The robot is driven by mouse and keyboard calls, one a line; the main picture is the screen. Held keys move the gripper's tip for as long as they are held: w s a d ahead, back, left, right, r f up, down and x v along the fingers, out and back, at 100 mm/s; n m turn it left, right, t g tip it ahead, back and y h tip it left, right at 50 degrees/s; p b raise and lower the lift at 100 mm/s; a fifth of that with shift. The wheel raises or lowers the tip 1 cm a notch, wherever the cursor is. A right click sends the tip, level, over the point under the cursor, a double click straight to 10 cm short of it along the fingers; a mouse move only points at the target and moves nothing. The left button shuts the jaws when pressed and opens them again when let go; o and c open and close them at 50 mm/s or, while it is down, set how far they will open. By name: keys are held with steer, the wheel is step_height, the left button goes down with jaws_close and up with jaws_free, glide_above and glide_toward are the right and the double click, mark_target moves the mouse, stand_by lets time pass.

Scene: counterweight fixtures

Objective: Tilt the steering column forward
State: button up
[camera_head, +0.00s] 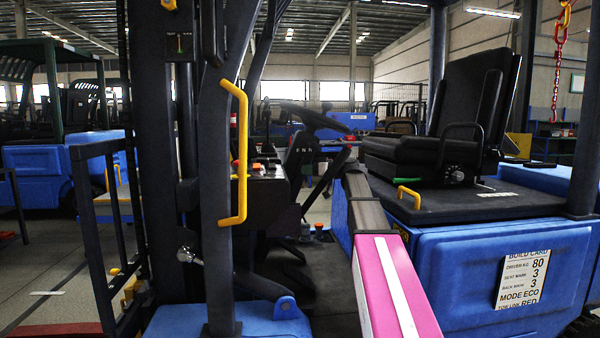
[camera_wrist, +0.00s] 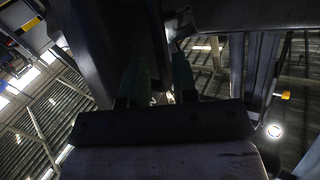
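The steering column (camera_head: 301,158) stands in the forklift's open cab, in the middle of the head view. It is dark, bears the letters F N R, and has the black steering wheel (camera_head: 312,117) above it. My arm reaches in from the lower right toward the column; my gripper itself cannot be made out in the head view. In the wrist view my gripper (camera_wrist: 158,65) has two greenish fingers standing apart. A large dark part (camera_wrist: 105,45) lies close beyond them. The view is too dark to tell whether the fingers touch it. No tilt lever can be clearly made out.
A yellow grab handle (camera_head: 239,150) sits on a dark pillar left of the column. The black seat (camera_head: 440,145) is at right, above the blue body. A build card (camera_head: 524,279) hangs on that body. Other machines stand behind at left.

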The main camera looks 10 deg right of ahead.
mark_target(310, 160)
steer(key=v, duration=0.6)
steer(key=shift+d, duration=0.1)
steer(key=shift+c, duration=0.2)
jaws_close()
steer(key=w+d+r+m+g+y, duration=0.1)
steer(key=w+d+m+g+y, duration=0.35)
steer(key=m, duration=0.75)
steer(key=shift+g+y, duration=0.25)
steer(key=x, duration=0.9)
steer(key=shift+s+r, duration=0.25)
